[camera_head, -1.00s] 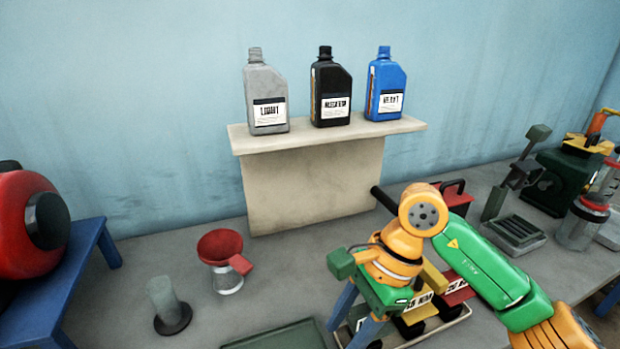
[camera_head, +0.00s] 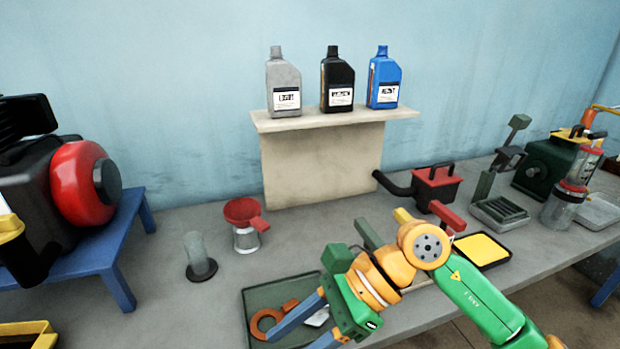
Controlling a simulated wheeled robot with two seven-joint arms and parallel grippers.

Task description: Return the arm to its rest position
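My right arm comes in from the lower right. My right gripper (camera_head: 292,338) has two blue fingers pointing down and left, with a visible gap between them. It looks open and empty, above the right side of the green tray (camera_head: 256,292). The height of the fingertips over the tray is hard to judge. My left gripper and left arm are not in view.
An orange ring tool (camera_head: 266,325) lies in the green tray. A red funnel on a jar (camera_head: 244,212) and a grey cylinder (camera_head: 196,250) stand left. Grey (camera_head: 284,86), black (camera_head: 337,80) and blue (camera_head: 384,78) bottles stand on the raised shelf (camera_head: 300,122).

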